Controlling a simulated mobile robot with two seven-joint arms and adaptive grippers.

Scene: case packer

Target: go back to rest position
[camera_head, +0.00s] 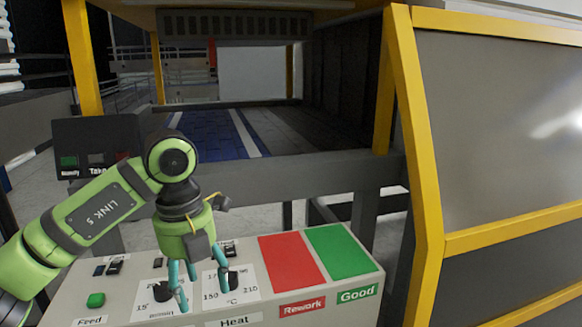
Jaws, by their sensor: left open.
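My left arm comes in from the left, and its green left gripper (187,291) points down over the control panel (271,312). Its teal fingers stand apart with nothing seen between them. The fingertips are in front of the dial area (223,283); I cannot tell whether they touch the panel. My right gripper is not in view.
The panel has a red Rework plate (291,262), a green Good plate (338,250) and a green Feed button (96,300). A yellow-framed machine (420,130) stands at the right. Behind is a blue conveyor (208,133). A dark box (97,147) stands at the left.

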